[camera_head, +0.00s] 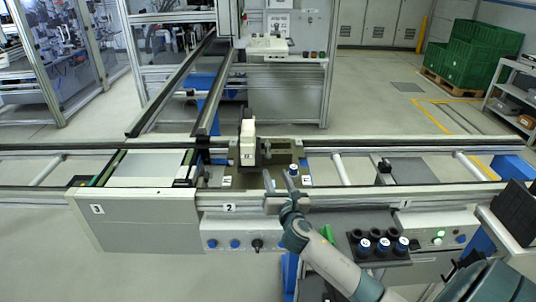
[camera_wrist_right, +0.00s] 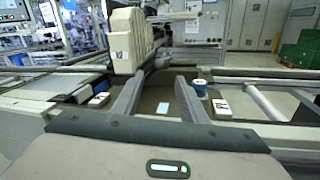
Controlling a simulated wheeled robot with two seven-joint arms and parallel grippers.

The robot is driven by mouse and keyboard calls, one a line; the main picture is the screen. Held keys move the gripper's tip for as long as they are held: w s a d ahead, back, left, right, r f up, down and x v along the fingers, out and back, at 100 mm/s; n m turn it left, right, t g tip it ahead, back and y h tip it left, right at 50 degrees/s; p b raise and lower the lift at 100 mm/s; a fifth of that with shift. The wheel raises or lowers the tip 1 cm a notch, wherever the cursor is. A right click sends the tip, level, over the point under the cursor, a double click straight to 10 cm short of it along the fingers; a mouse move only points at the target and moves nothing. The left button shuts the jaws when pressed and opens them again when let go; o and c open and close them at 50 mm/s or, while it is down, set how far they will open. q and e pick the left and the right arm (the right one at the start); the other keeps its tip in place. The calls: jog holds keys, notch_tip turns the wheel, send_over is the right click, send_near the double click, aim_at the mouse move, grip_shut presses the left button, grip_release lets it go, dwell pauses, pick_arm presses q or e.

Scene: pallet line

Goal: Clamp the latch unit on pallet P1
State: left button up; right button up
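A dark pallet plate (camera_head: 243,181) lies on the line at the middle. On it, at the back left, stands a cream block on a dark upright (camera_head: 247,140), which also shows in the wrist view (camera_wrist_right: 128,40). I cannot tell for sure which part is the latch unit. A blue-topped cylinder (camera_head: 292,170) stands at the pallet's right side, also in the wrist view (camera_wrist_right: 199,86). My right gripper (camera_head: 279,182) is open and empty over the pallet's front edge. Its fingers (camera_wrist_right: 160,98) are apart, with the cylinder beyond the right one. My left gripper is out of view.
Several blue-topped cylinders stand in a black holder (camera_head: 380,255) on the front of the line. A grey plate (camera_head: 412,171) lies on the right rails. A white-topped module (camera_head: 145,165) is at left. A black box (camera_head: 516,212) stands at the right edge.

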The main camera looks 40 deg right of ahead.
aim_at(269, 157)
jog(key=p+x, duration=0.1)
jog(key=x, duration=1.1)
jog(key=shift+w+d+p, duration=0.1)
jog(key=shift+w+p, duration=0.2)
jog(key=shift+p, duration=0.05)
jog(key=shift+c, duration=0.3)
grip_shut()
